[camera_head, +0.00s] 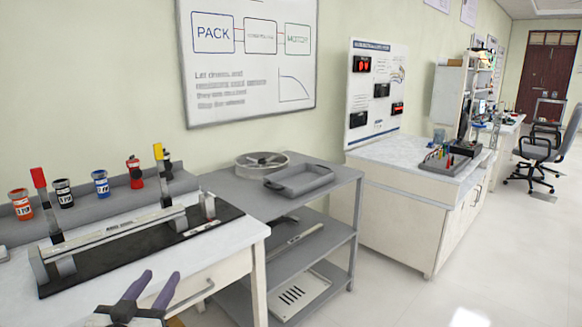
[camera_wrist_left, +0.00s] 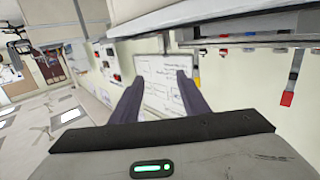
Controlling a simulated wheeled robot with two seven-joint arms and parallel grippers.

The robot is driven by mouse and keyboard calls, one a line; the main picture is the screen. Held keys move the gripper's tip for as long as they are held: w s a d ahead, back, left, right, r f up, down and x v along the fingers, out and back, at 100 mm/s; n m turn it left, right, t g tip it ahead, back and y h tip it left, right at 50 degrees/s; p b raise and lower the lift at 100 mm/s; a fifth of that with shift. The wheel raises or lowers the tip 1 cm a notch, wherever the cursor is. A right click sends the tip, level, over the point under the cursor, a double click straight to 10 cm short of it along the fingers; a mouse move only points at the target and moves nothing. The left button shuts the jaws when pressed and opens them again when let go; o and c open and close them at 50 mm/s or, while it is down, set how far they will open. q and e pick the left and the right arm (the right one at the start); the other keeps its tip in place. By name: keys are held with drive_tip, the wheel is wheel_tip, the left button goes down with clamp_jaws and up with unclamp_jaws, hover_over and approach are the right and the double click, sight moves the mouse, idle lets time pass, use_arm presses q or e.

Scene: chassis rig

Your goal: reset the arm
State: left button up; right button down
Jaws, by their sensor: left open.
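My left gripper (camera_head: 150,290) is at the bottom of the head view, in front of the white table's front edge. Its two dark purple fingers are spread apart with nothing between them. In the left wrist view the fingers (camera_wrist_left: 160,92) also stand apart and empty, with the wall and whiteboard behind them. My right gripper is in neither view.
The white table (camera_head: 200,262) carries a chassis rig (camera_head: 120,238) on a black base, with several jars on a grey ledge behind. A grey shelf cart (camera_head: 335,178) holds a tray (camera_head: 299,180). The floor (camera_head: 500,240) at right is clear.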

use_arm(q)
drive_tip(key=s+d+f+m+g+h, duration=0.1)
drive_tip(key=s+d+f+g, duration=0.25)
drive_tip(key=s+f, duration=0.7)
drive_tip(key=s+d+f+g, duration=0.35)
drive_tip(key=s+f, duration=0.35)
drive_tip(key=f, duration=0.6)
drive_tip(key=s+d+f+g, duration=0.1)
drive_tip(key=s+d+f, duration=0.1)
drive_tip(key=s, duration=0.4)
drive_tip(key=s+d+f+g+h, duration=0.1)
drive_tip(key=s+d+f, duration=0.1)
drive_tip(key=s+f, duration=0.3)
drive_tip(key=shift+s+d+m, duration=0.15)
drive_tip(key=shift+s+m, duration=0.25)
drive_tip(key=shift+s, duration=0.85)
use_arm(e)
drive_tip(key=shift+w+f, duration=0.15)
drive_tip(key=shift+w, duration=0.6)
